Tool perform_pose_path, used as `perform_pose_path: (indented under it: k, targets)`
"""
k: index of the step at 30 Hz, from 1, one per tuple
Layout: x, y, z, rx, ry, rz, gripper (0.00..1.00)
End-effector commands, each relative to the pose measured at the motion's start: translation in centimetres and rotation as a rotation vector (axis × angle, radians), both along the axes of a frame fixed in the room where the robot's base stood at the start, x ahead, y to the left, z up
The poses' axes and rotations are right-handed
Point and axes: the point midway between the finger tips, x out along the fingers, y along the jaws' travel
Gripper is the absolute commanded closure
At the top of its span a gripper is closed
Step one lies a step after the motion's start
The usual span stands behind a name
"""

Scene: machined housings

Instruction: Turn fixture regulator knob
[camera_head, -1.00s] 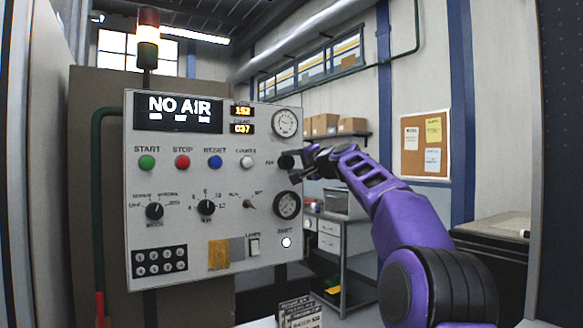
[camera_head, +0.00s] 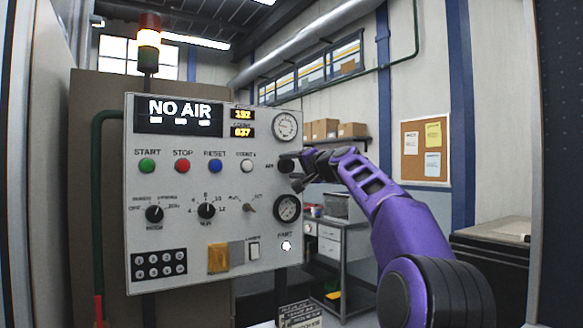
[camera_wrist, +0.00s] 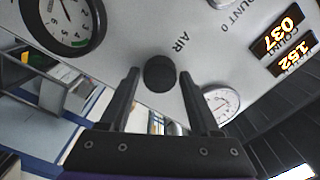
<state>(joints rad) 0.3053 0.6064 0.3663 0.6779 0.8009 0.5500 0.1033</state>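The black round regulator knob (camera_head: 287,162), marked AIR, sits at the right edge of the white control panel (camera_head: 200,272). It also shows in the wrist view (camera_wrist: 160,73), facing the camera. My gripper (camera_head: 298,169) is right in front of it. In the wrist view my gripper (camera_wrist: 159,76) is open, with one finger on each side of the knob and narrow gaps between. Whether the fingertips reach past the knob's face is hard to tell. The panel's display (camera_head: 180,113) reads NO AIR.
An upper gauge (camera_head: 284,126) and a lower gauge (camera_head: 287,207) flank the knob closely. A row of buttons, with a white one (camera_head: 247,166) nearest, lies to its left. A grey workbench (camera_head: 340,245) stands behind the arm. Open space lies right of the panel.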

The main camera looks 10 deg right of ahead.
Motion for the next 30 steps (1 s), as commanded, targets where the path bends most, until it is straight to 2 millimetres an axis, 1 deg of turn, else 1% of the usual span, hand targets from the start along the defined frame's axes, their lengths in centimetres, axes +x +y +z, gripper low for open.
perform_pose_path:
  k: [1,2,3,11,16,23,30]
  targets:
    - [0.0,0.0,0.0,0.000,0.000,0.000,0.26]
    - [0.0,0.0,0.0,0.000,0.000,0.000,0.20]
    - [0.0,0.0,0.0,0.000,0.000,0.000,0.17]
    - [0.0,0.0,0.0,0.000,0.000,-0.001,0.17]
    - [-0.6,-0.5,0.1,0.000,-0.001,-0.003,0.17]
    - [-2.9,-1.3,0.1,0.000,0.000,-0.004,0.17]
    - [-6.5,-2.9,0.1,-0.001,0.000,-0.006,0.17]
